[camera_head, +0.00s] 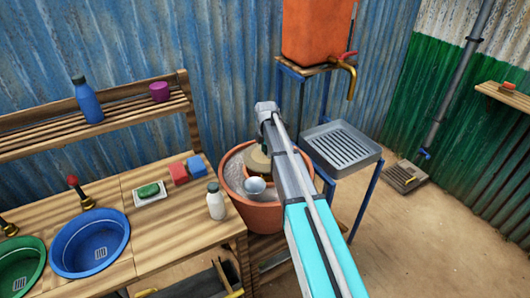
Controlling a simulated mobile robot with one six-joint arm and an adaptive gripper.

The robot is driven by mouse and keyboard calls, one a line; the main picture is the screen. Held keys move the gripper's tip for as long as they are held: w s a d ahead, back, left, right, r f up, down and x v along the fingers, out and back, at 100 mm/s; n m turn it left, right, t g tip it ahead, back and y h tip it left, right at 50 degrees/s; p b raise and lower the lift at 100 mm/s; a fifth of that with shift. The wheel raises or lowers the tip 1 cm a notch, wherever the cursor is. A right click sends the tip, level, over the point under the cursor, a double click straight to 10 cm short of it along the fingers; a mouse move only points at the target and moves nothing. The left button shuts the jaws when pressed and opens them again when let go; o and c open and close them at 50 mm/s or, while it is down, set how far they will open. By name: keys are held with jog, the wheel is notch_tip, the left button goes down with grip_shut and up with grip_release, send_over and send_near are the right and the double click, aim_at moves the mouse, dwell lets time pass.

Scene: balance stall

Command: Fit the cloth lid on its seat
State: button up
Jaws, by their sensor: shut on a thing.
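The cloth lid (257,162) is a tan round piece, seen partly, over the terracotta pot at the middle of the head view. My gripper (268,143) is at the end of my arm just above it, shut on the lid; my arm covers most of the fingers and the lid's right side. The large terracotta pot (250,217) has a ring of pale grey sand (234,172) inside its rim. The seat is mostly hidden under the lid and arm. I cannot tell whether the lid touches it.
A round pale metal thing (256,186) shows just in front of the lid. A white bottle (216,201) stands on the wooden counter (180,232) left of the pot. A grey drain tray (341,147) and an orange tank (316,32) with a tap stand behind and right.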

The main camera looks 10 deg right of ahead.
aim_at(266, 159)
jog(key=shift+f+b, duration=1.9)
jog(key=shift+f, duration=0.25)
jog(key=shift+f+b, duration=0.4)
dwell(0.6)
jog(key=o, duration=1.1)
jog(key=shift+o, duration=0.6)
jog(key=shift+w, duration=0.1)
jog(key=shift+r+p, duration=2.15)
jog(key=shift+r+p, duration=2.9)
